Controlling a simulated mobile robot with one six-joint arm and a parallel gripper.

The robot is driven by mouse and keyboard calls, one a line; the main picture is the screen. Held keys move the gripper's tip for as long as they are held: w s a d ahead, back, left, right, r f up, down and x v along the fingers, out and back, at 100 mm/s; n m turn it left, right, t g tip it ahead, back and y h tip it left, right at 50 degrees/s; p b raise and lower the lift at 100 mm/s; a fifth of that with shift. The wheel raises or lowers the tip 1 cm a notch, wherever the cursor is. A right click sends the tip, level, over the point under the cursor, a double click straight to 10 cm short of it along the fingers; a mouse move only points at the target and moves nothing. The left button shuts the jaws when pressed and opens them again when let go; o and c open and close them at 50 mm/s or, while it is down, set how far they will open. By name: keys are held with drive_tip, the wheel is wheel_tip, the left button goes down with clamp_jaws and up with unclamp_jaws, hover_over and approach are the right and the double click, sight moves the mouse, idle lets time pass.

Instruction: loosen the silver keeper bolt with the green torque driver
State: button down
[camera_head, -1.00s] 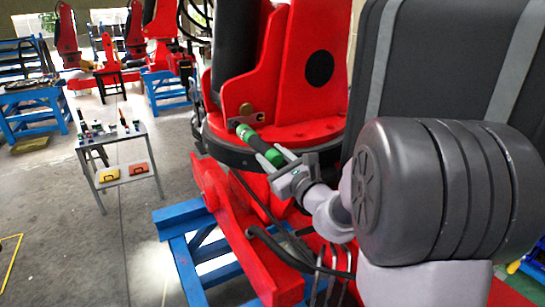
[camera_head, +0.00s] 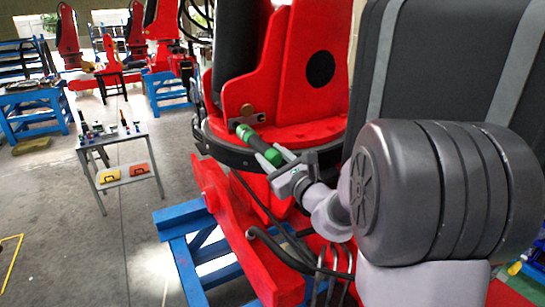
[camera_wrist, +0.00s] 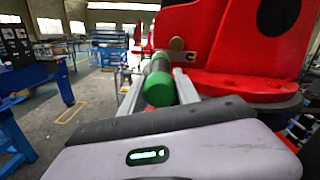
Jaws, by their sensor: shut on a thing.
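My gripper (camera_head: 280,164) is shut on the green torque driver (camera_head: 258,145), a dark-bodied tool with green bands. I cannot tell whether the tip touches the bolt.
A small grey table (camera_head: 113,137) with several tools stands at the left, with a yellow and an orange case on its lower shelf. Blue stand beams (camera_head: 185,262) and black hoses lie below my gripper. Open floor lies at the left.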

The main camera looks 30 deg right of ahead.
drive_tip(key=shift+w+r, duration=0.1)
drive_tip(key=shift+w, duration=0.45)
drive_tip(key=shift+b, duration=0.9)
idle(3.8)
